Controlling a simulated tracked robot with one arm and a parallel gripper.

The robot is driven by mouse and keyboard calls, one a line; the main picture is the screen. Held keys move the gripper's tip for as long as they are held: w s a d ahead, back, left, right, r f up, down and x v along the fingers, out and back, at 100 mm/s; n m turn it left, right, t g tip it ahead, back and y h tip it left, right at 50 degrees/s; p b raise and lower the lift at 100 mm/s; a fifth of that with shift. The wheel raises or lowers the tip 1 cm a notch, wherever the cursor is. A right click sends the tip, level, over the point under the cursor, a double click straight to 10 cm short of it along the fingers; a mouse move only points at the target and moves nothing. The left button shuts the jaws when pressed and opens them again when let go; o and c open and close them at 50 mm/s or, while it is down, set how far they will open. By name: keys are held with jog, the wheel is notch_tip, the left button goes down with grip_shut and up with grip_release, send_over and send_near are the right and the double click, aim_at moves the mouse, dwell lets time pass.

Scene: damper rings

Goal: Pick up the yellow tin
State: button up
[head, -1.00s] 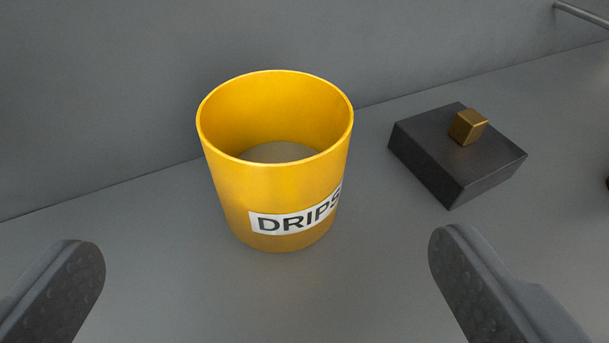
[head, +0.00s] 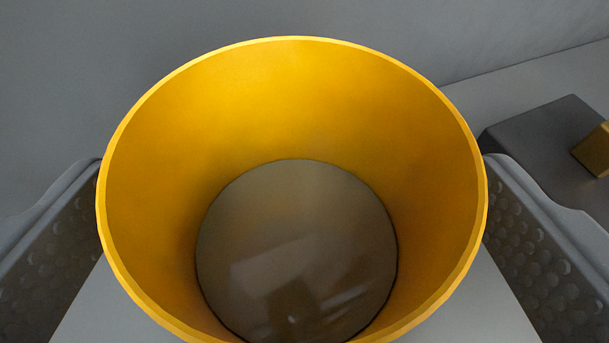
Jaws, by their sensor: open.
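The yellow tin (head: 295,105) fills the middle of the head view, upright and seen from above into its open mouth. A greyish, shiny round surface shows at its bottom. Its label is hidden from this angle. My gripper (head: 292,235) is open, with one dark, bumpy finger at the left of the tin and the other at its right. The tin stands between the fingers. Both fingers look very close to its rim, and I cannot tell whether either touches it.
A dark square block (head: 540,130) with a small brass cube (head: 594,152) on it lies to the right, partly behind the right finger. A grey wall (head: 160,40) rises behind the tin. Bare grey surface (head: 490,305) shows in front.

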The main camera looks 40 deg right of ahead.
jog(key=shift+x, duration=1.05)
jog(key=c, duration=1.3)
jog(key=shift+o, duration=0.2)
jog(key=shift+r, duration=0.15)
